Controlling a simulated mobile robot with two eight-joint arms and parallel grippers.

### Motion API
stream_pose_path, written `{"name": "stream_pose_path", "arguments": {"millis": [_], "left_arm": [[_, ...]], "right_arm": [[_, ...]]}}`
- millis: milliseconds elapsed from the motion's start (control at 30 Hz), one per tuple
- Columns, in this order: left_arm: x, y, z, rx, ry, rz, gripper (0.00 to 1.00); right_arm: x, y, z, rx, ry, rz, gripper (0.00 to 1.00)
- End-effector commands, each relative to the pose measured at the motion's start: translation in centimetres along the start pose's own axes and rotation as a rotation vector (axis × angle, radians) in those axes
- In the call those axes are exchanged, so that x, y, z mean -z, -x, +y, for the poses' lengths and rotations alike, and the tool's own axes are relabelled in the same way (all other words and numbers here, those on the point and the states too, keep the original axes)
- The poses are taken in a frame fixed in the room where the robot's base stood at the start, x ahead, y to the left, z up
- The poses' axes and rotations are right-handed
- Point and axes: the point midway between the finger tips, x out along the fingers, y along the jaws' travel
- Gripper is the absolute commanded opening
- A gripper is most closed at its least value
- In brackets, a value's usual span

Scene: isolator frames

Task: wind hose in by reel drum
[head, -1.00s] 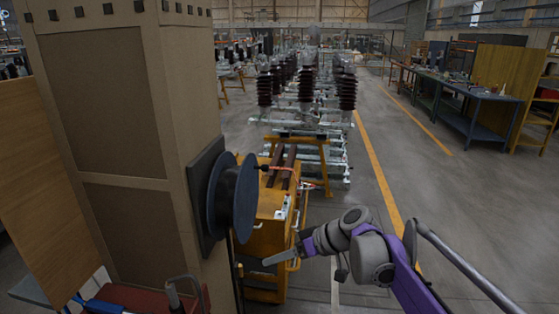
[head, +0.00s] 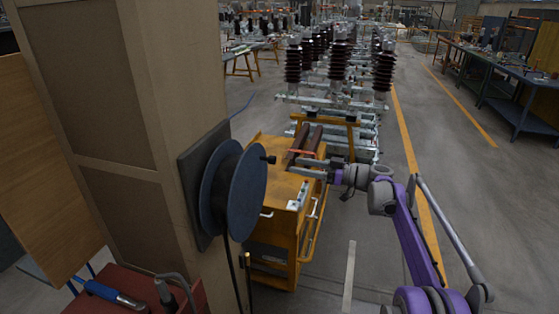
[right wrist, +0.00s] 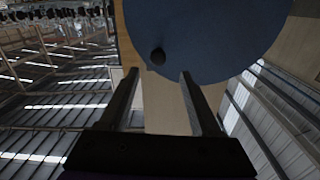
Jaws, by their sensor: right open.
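The reel drum (head: 243,195) is a dark blue disc-sided spool on a dark backing plate on the side of a tan column. A small black crank knob (head: 270,159) stands out from its face at the upper right. The dark hose (head: 233,272) hangs down below the drum. My right gripper (head: 297,165) is open and empty, just right of the knob and apart from it in the head view. In the right wrist view the drum face (right wrist: 205,30) fills the top, and the knob (right wrist: 158,56) lies between and just beyond the fingertips (right wrist: 159,73). My left gripper is not in view.
A yellow cart (head: 275,235) stands behind and below my right gripper. The tan column (head: 150,120) borders the drum on the left. A red box (head: 105,296) with tools is at the lower left. Racks of brown insulators (head: 338,65) stand behind.

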Motion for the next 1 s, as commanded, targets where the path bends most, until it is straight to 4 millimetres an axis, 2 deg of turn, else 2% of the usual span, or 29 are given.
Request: {"name": "stream_pose_path", "arguments": {"millis": [33,200,400,800,1000], "left_arm": [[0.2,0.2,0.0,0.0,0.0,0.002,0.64],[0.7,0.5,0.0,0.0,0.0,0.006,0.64],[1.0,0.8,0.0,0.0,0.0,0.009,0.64],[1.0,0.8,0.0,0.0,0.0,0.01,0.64],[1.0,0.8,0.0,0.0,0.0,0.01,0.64]], "right_arm": [[0.2,-1.2,0.0,0.003,0.001,0.0,0.64],[0.2,-4.4,-0.1,0.003,0.001,-0.001,0.64],[0.2,-6.9,0.0,0.001,0.0,-0.001,0.64],[0.1,-7.6,0.0,-0.001,-0.001,-0.002,0.64],[0.1,-7.6,0.0,-0.001,-0.001,-0.002,0.28]]}}
